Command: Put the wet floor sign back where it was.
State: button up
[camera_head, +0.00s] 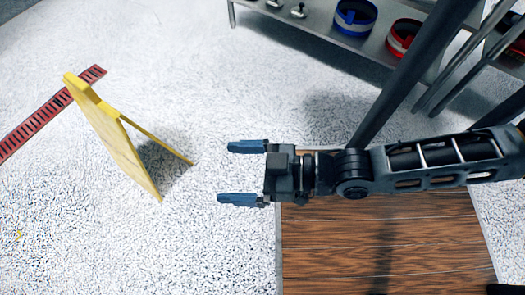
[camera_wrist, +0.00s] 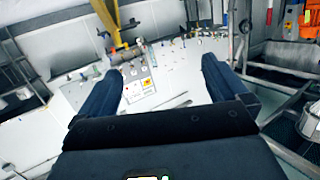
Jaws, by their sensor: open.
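The yellow wet floor sign (camera_head: 118,140) stands spread open like an A-frame on the speckled white floor in the left part of the head view. Its top edge is at the upper left, near a red floor grate. My gripper (camera_head: 227,172) is to the right of the sign in the head view, apart from it, with its two blue fingers spread and pointing left toward it. Nothing is between the fingers there. The wrist view also shows the open gripper (camera_wrist: 161,68); I cannot make out the sign in that view.
The red slotted grate (camera_head: 50,115) runs along the floor at the left. A brown wooden-looking surface (camera_head: 385,240) lies below my arm. A metal shelf (camera_head: 300,30) with blue and red ring-shaped items stands at the top right. White floor between gripper and sign is clear.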

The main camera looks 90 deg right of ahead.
jog(key=s+r, duration=0.2)
jog(key=r, duration=0.2)
jog(key=s+a+r+n+g+y, duration=0.1)
jog(key=s+r, duration=0.1)
jog(key=r, duration=0.3)
jog(key=shift+s+a+n, duration=0.2)
jog(key=shift+s+n, duration=0.1)
jog(key=shift+r, duration=0.1)
notch_tip(320, 180, up, 26)
jog(key=p, duration=2.5)
jog(key=shift+f+p, duration=0.25)
jog(key=shift+p, duration=0.15)
